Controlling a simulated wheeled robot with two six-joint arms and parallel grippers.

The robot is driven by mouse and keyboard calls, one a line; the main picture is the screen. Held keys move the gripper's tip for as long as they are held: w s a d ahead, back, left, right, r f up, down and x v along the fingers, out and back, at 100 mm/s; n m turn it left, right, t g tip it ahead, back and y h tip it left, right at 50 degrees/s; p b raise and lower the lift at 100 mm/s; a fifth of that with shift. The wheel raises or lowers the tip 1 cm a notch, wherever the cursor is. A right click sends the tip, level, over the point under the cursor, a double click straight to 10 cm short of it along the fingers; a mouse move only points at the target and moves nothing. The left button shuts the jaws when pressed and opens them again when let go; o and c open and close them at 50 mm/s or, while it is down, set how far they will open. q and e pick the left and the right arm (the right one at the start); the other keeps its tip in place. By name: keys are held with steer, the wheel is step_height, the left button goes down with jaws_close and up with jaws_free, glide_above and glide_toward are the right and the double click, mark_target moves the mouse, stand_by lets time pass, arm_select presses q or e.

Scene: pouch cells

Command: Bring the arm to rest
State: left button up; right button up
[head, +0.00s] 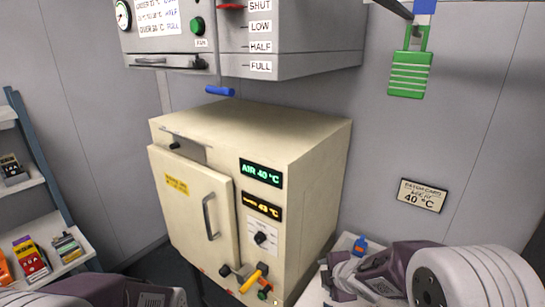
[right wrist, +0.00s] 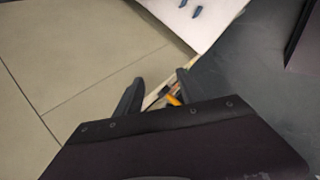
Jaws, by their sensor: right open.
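My right arm (head: 382,268) comes in from the right in the head view, low in front of the cream oven's right side. Its gripper (right wrist: 157,92) shows in the right wrist view with two dark fingers apart and nothing between them. An orange-yellow handle (right wrist: 173,99) shows beyond the fingers, apart from them. My left arm (head: 110,290) shows only as a strip at the bottom left of the head view; its fingertips cannot be made out.
The cream oven (head: 318,165) stands ahead with its door (head: 190,210) and a yellow-orange handle (head: 251,281) low in front. A grey cabinet (head: 320,40) hangs above. A shelf (head: 75,258) with small boxes is at left.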

steer(key=s+d+f+m+g, duration=0.1)
steer(key=s+f+m+g, duration=0.2)
steer(key=s+m, duration=0.6)
steer(key=s+d+f+m+g+h, duration=0.1)
steer(key=s+f+m+g, duration=0.2)
steer(key=s+m, duration=0.7)
steer(key=shift+s+d+f+m+g+h+b, duration=0.2)
steer(key=shift+s+d+m+g+h+b, duration=0.1)
steer(key=shift+m+g+b, duration=0.15)
